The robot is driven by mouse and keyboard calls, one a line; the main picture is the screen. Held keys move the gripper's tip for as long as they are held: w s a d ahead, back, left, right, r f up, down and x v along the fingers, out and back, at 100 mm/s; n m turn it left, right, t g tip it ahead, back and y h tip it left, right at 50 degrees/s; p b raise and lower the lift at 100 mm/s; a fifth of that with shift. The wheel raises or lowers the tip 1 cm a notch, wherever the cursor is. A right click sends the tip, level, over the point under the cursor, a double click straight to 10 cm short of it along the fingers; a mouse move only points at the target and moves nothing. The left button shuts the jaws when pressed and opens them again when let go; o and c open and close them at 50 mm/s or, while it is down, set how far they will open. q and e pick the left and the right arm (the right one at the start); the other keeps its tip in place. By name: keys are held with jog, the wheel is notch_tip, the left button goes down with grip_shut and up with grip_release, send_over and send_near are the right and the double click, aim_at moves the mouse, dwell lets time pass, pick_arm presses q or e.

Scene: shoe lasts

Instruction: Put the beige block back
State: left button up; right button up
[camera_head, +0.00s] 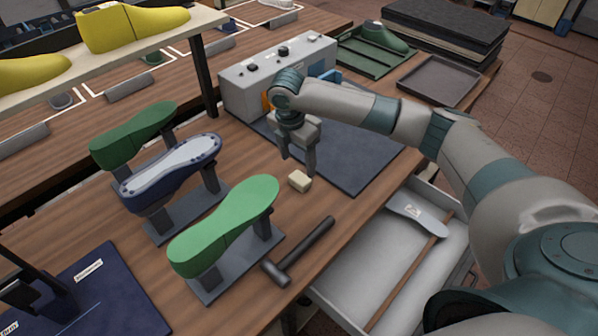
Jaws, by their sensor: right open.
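The beige block (299,181) is a small block lying on the wooden table, near the left edge of the dark mat. My right gripper (299,167) points down just behind the block, with its fingers apart and nothing between them that I can see. Whether a fingertip touches the block is not clear. An open drawer (347,277) below the table's front edge holds a grey sole-shaped piece (418,213) and a wooden strip. My left gripper is not clearly in view.
Green shoe lasts (226,224) and a blue-and-white one (172,170) stand on dark supports at the left. A hammer (299,252) lies in front of the block. A grey control box (277,75) stands behind my right gripper. The dark mat (355,165) is mostly clear.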

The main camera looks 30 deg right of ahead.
jog(key=shift+s+a+r+b, duration=0.1)
jog(key=shift+r+b, duration=0.15)
jog(key=shift+r, duration=0.7)
jog(key=shift+a+r+b, duration=0.15)
jog(key=shift+r+b, duration=0.05)
jog(key=shift+r, duration=0.75)
jog(key=shift+s+a+r+b, duration=0.1)
jog(key=shift+r+b, duration=0.15)
jog(key=shift+r, duration=0.7)
jog(key=shift+w, duration=0.1)
